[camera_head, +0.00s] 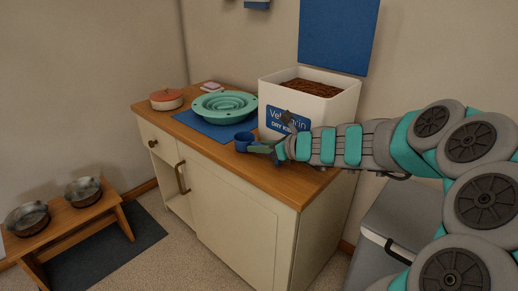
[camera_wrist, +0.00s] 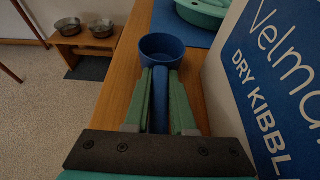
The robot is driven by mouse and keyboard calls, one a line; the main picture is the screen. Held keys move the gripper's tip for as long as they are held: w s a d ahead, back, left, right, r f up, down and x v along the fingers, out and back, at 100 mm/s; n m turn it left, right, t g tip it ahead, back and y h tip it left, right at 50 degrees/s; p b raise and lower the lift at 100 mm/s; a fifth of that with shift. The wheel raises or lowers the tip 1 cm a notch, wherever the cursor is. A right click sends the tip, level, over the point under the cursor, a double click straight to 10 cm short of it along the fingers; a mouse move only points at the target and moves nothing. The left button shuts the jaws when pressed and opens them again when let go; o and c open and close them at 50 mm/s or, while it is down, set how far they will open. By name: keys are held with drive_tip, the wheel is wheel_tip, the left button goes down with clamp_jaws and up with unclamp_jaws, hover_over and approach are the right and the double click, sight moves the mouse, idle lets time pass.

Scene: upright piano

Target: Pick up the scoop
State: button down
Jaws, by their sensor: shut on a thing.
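The scoop is a blue cup with a straight blue handle. Its cup (camera_head: 243,141) shows in the head view near the front edge of the wooden cabinet top, left of the kibble bin. In the wrist view the scoop (camera_wrist: 161,50) points away from me, with its handle running back between my fingers. My gripper (camera_wrist: 160,75) has its green fingers shut on the handle, one on each side. In the head view my gripper (camera_head: 268,147) is low over the cabinet top. I cannot tell whether the scoop touches the surface.
A white bin of dry kibble (camera_head: 350,106) stands right beside my gripper. A teal slow-feeder bowl (camera_head: 224,106) sits on a blue mat (camera_head: 205,127) behind the scoop. A low stand (camera_head: 75,217) with metal bowls is on the floor.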

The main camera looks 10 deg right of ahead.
sight(260, 144)
drive_tip(key=shift+r, duration=0.45)
wheel_tip(260, 144, up, 2)
drive_tip(key=shift+d+r+p, duration=0.1)
drive_tip(key=shift+p, duration=0.2)
drive_tip(key=s, duration=0.4)
drive_tip(key=s+d, duration=0.1)
drive_tip(key=s, duration=0.4)
drive_tip(key=s+r, duration=0.1)
drive_tip(key=s, duration=0.4)
drive_tip(key=shift+d+r, duration=0.1)
drive_tip(key=shift+d, duration=0.15)
drive_tip(key=shift+s+b, duration=0.3)
drive_tip(key=shift+s, duration=0.65)
